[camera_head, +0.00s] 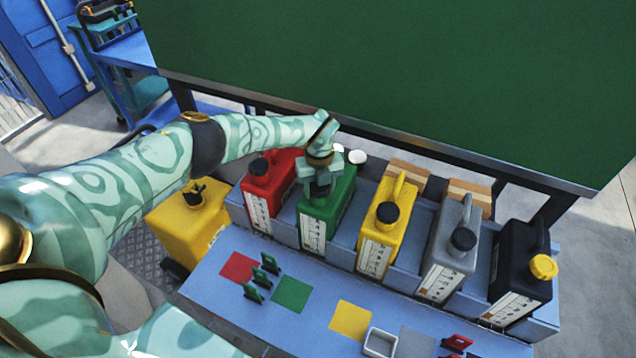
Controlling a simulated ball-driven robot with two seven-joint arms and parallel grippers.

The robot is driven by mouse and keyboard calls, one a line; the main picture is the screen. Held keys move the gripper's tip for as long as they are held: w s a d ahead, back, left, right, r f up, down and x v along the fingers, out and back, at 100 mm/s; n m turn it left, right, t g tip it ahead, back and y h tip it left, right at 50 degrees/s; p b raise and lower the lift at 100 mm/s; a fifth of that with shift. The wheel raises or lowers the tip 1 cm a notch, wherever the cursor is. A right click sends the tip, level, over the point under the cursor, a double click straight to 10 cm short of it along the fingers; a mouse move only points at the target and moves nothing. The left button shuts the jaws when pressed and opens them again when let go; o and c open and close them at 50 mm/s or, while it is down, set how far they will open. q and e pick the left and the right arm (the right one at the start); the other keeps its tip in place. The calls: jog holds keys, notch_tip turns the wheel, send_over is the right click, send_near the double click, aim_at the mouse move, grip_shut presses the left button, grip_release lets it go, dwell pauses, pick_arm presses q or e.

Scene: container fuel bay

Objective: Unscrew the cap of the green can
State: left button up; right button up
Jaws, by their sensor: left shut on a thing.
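The green can (320,217) stands upright in a row of cans on the blue-grey bench, between the red can (262,194) and the yellow can (382,226). My left gripper (318,183) reaches down from above onto the top of the green can. It is shut on the can's dark cap (319,190), which its fingers mostly cover. I cannot tell whether the cap is loose. My right gripper is not in view.
A grey can (452,245) and a black can with a yellow cap (520,270) stand to the right. Coloured squares, small green and red pieces and a grey tray (380,342) lie in front. A green panel (400,70) stands behind.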

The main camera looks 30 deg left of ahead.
pick_arm(q)
jog(key=n, duration=0.2)
jog(key=n+p, duration=0.1)
jog(key=n, duration=0.1)
jog(key=n+p, duration=0.1)
jog(key=n, duration=0.2)
jog(key=shift+r, duration=0.3)
jog(key=n+p, duration=0.1)
jog(key=n, duration=0.4)
jog(key=shift+f, duration=0.1)
jog(key=n, duration=0.6)
jog(key=shift+f, duration=0.15)
jog(key=n, duration=0.2)
jog(key=shift+n, duration=0.3)
jog(key=n, duration=0.3)
jog(key=shift+n, duration=0.3)
jog(key=o, duration=1)
